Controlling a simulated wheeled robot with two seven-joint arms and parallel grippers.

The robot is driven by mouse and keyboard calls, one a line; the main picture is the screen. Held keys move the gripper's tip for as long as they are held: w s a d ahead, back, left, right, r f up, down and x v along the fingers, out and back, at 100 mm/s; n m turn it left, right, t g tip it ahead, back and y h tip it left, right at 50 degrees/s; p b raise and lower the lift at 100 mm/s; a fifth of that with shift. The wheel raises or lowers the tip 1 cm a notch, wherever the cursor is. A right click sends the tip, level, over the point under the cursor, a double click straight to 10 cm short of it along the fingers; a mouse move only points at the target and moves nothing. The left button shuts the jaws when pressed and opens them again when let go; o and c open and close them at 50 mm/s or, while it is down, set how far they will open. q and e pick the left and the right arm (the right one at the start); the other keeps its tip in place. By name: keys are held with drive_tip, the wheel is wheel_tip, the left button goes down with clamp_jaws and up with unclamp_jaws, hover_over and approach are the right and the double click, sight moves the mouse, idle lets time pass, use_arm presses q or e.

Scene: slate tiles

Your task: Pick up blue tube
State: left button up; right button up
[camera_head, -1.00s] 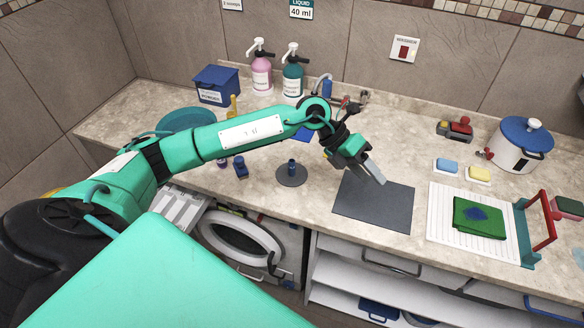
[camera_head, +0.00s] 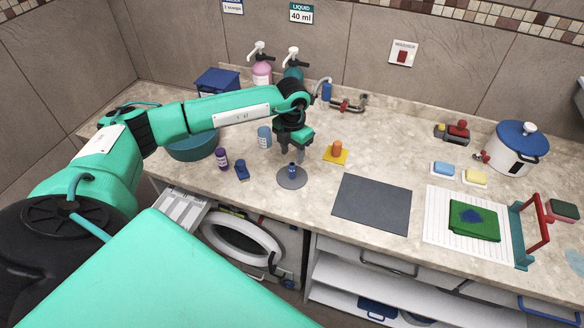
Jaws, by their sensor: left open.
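A small dark blue tube-like piece (camera_head: 292,170) stands upright on a round grey disc (camera_head: 292,182) near the counter's front edge. My left gripper (camera_head: 290,158) points down just above and behind it, with its fingers apart. I cannot tell whether the fingers reach around its top. A light blue cylinder (camera_head: 264,138) stands close to the left of the gripper. Another small dark blue object (camera_head: 242,170) sits left of the disc. My right gripper is not in view.
A purple bottle (camera_head: 222,159) and a teal basin (camera_head: 195,147) are on the left. An orange piece on a yellow square (camera_head: 336,156) is right of the gripper. A dark grey mat (camera_head: 372,204) lies clear farther right. A pot (camera_head: 520,150) stands at the far right.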

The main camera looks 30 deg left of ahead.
sight(292, 164)
use_arm(q)
drive_tip(key=f+p, duration=0.2)
drive_tip(key=f, duration=0.1)
drive_tip(key=f+p, duration=0.1)
drive_tip(key=shift+s+d+f, duration=0.15)
drive_tip(key=shift+s+f, duration=0.15)
drive_tip(key=shift+f, duration=0.6)
clamp_jaws()
